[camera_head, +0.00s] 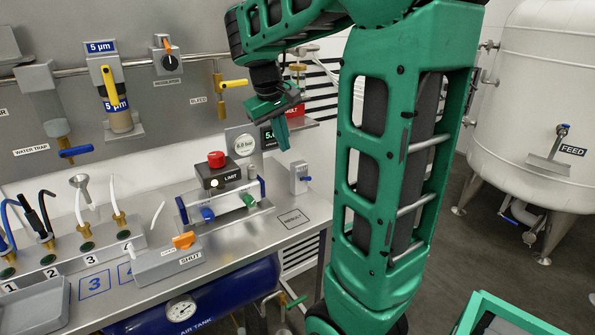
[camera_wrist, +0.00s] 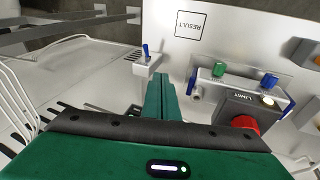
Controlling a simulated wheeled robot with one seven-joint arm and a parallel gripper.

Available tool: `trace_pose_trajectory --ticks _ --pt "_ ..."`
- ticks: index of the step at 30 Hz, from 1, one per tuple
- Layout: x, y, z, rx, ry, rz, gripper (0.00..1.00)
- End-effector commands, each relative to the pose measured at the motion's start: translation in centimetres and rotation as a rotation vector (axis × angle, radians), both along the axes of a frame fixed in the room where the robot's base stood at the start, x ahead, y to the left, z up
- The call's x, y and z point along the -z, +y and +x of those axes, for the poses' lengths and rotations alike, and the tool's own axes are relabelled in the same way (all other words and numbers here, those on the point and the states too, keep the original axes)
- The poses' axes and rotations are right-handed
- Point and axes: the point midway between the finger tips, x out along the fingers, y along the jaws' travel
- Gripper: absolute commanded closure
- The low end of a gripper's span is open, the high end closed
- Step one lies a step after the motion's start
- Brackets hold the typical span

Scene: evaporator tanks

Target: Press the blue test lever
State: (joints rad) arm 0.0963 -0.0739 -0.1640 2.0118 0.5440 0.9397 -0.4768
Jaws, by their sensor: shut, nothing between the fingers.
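A small grey box with a short blue lever (camera_head: 305,178) stands at the back right end of the steel bench. The lever also shows upright in the wrist view (camera_wrist: 146,50), just beyond my fingertips. The box's label is too small to read. My green gripper (camera_head: 284,143) is shut and empty, pointing down above the box and a little to its left in the head view. In the wrist view my fingertips (camera_wrist: 160,79) appear close to the box, with a gap visible in the head view.
The RESULT square (camera_head: 293,218) on the bench is bare. Several hose fittings stand farther left.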

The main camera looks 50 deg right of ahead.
Motion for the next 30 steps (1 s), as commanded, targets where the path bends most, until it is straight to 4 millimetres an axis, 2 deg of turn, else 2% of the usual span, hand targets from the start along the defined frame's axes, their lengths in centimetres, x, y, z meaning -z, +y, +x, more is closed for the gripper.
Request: trace_pose_trajectory --ticks 11,16,20,30 --pt "-0.1 -0.1 0.3 -0.003 0.001 -0.004 1.00" --pt "0.8 -0.4 0.3 -0.003 0.003 -0.004 1.00" --pt "2.5 -1.0 0.4 -0.001 0.004 -0.002 1.00" --pt "8.5 -3.1 1.0 -0.002 0.005 -0.003 1.00"
